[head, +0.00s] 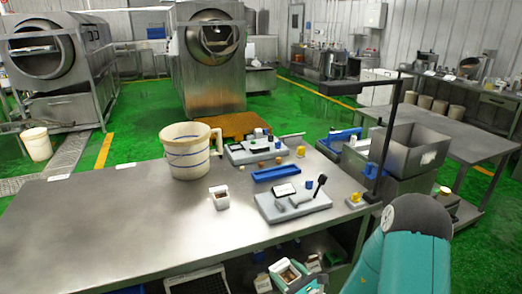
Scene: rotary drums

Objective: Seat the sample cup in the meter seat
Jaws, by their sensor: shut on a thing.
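My teal gripper (305,284) is at the bottom edge, partly cut off, in front of and below the table's front edge. It appears shut on a white square sample cup (288,271) with brown contents, which looks slightly tilted. A grey meter (293,206) with a small display and a black-handled part sits on the right of the steel table, beyond the gripper and apart from the cup. Which recess is its seat is too small to tell. A similar white cup (220,198) with brown contents stands on the table left of the meter.
The steel table (120,225) has free room on its left. A large cream jug (187,152), a blue tray (276,173) and a second grey device (250,150) stand behind the meter. A black post (388,140) rises at the right. Shelf items sit under the table.

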